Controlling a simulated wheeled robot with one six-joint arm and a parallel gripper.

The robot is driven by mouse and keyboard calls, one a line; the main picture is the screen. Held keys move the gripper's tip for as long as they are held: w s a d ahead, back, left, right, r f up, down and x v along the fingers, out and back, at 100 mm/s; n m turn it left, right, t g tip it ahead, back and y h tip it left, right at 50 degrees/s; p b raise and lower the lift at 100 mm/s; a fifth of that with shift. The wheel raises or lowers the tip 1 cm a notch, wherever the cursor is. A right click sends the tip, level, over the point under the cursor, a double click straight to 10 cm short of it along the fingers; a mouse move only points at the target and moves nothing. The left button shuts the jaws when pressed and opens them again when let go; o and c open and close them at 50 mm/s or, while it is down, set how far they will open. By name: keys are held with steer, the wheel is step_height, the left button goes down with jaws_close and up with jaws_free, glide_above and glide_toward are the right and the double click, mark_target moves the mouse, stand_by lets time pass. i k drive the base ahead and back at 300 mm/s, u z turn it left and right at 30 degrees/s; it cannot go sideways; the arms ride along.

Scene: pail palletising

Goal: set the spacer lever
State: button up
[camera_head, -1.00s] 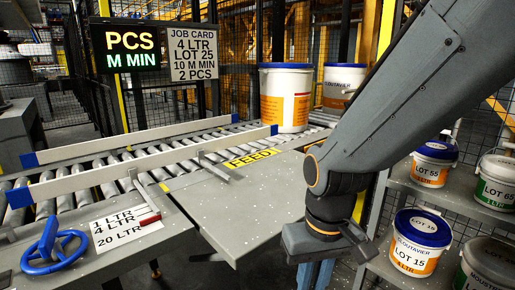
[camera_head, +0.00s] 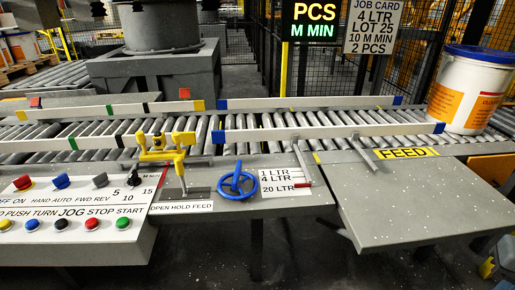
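No lever is labelled spacer in legible text. My gripper and arm are out of view.
A blue handwheel (camera_head: 237,184) sits between the levers. A control panel (camera_head: 75,208) with knobs and buttons is at left. The job card (camera_head: 373,26) reads 4 LTR, LOT 25, 10 M MIN, 2 PCS. A large pail (camera_head: 468,90) stands at the FEED end. The grey table (camera_head: 425,205) is clear.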

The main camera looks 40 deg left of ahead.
mark_target(179, 163)
steer(key=u, duration=2.25)
